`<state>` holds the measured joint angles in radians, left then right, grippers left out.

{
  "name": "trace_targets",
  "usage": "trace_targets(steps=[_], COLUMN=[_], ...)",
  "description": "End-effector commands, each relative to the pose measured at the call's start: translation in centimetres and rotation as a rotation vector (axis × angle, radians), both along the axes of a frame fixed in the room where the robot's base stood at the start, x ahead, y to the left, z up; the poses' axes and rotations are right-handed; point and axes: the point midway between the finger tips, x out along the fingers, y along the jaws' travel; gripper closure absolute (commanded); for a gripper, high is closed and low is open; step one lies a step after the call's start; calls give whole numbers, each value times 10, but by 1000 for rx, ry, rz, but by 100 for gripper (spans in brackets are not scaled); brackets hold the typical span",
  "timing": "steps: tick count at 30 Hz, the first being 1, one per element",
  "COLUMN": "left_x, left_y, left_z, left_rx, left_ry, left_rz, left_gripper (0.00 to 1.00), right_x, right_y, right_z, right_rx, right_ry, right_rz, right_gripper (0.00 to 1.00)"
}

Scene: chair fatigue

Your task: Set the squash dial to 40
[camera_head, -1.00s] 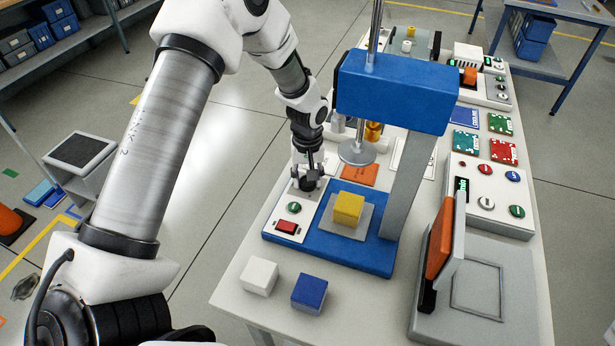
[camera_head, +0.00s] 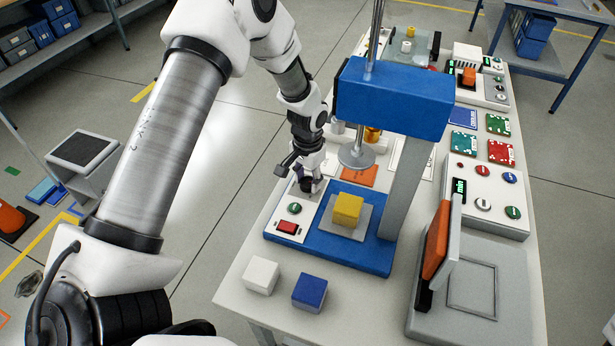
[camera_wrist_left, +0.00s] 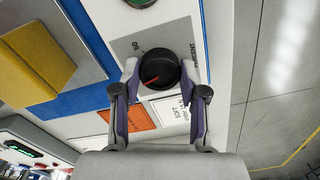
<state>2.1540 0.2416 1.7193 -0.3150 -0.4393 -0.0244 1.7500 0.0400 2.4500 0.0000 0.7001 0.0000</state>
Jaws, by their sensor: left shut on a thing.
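The dial (camera_wrist_left: 158,68) is a black round knob with a red pointer on a grey plate of the blue press's white panel. The plate carries the marks "50" and "PERCENT", partly covered. In the left wrist view the red pointer slants between lower left and upper right; its exact reading cannot be told. My left gripper (camera_head: 308,184) is shut on the dial, with one finger on each side of it, as the left wrist view shows (camera_wrist_left: 158,86). In the head view the gripper mostly hides the dial. My right gripper is not in view.
The blue press (camera_head: 396,95) stands right of the gripper, with a yellow block (camera_head: 347,209) under its round plate (camera_head: 357,155). A green button (camera_head: 294,208) and red switch (camera_head: 288,227) are near the dial. White (camera_head: 261,275) and blue (camera_head: 309,291) cubes lie in front.

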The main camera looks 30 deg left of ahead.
Motion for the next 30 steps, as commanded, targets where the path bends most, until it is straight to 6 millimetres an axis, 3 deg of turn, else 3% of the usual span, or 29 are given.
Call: trace_targets(steps=[12,29,30], left_x=[-2,-3,-3], left_y=[-1,-1,-1], left_z=[-3,-3,-3], left_rx=[-1,-2,-2], left_ry=[6,7,7], left_rz=[-214,-245,-245], left_gripper=[92,92,43], right_x=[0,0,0], right_y=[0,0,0], right_z=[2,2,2], right_rx=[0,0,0], right_ry=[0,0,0], right_rz=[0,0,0], right_gripper=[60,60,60])
